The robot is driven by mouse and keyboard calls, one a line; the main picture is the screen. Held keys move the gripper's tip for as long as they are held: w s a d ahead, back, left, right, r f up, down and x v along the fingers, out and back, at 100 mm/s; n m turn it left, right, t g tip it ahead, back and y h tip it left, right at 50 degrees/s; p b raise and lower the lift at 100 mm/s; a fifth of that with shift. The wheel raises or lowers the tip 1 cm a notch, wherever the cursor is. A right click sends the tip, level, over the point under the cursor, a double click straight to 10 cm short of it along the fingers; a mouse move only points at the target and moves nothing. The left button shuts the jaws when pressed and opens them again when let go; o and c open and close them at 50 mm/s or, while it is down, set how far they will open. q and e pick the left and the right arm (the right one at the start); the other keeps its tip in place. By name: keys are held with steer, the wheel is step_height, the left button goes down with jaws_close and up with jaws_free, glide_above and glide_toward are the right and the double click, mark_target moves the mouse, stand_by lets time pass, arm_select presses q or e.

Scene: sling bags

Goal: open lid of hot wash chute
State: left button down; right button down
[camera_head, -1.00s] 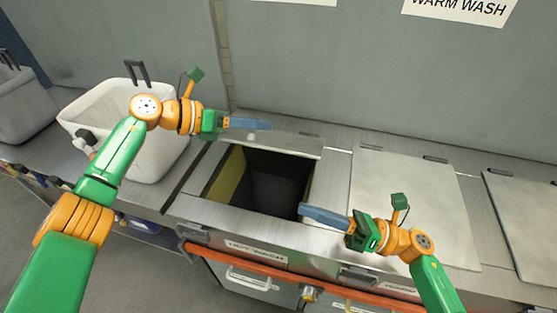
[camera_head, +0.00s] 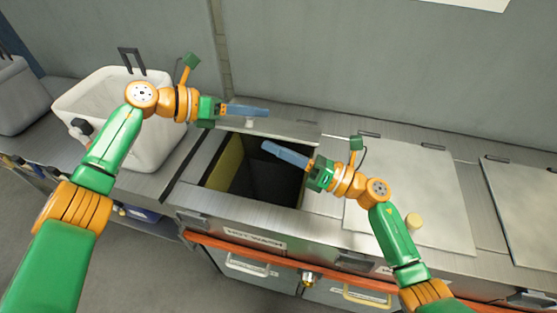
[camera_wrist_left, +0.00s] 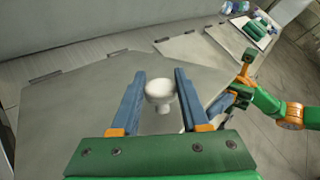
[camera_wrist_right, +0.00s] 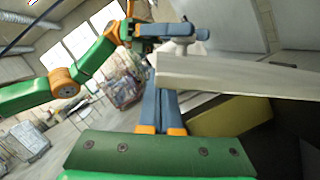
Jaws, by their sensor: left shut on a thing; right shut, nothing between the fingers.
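The metal lid (camera_head: 292,129) of the hot wash chute is raised and tilted back at the rear of the dark chute opening (camera_head: 272,186). My left gripper (camera_head: 264,111) is shut on the lid's white knob (camera_wrist_left: 159,91), which sits between its blue fingers in the left wrist view. The knob also shows in the head view (camera_head: 250,121). My right gripper (camera_head: 268,147) is shut and empty, over the opening just in front of the lid. In the right wrist view its fingers (camera_wrist_right: 158,94) are close to the lid edge (camera_wrist_right: 230,75); I cannot tell if they touch.
A white bin (camera_head: 95,105) stands on the counter to the left. Another closed lid (camera_head: 405,195) lies right of the opening, partly behind my right arm. An orange rail (camera_head: 270,258) runs along the counter front. A grey wall rises behind.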

steer(key=shift+r, duration=0.1)
steer(key=shift+w+d+r, duration=0.25)
steer(key=shift+w+r, duration=0.25)
steer(key=shift+r, duration=0.25)
arm_select(q)
steer(key=shift+d+f, duration=0.1)
steer(key=shift+f, duration=0.15)
arm_select(e)
steer(key=shift+w+d+r, duration=0.1)
steer(key=shift+w+r, duration=0.05)
steer(key=shift+r, duration=0.05)
arm_select(q)
steer(key=shift+c, duration=2)
jaws_free()
steer(key=shift+r, duration=0.1)
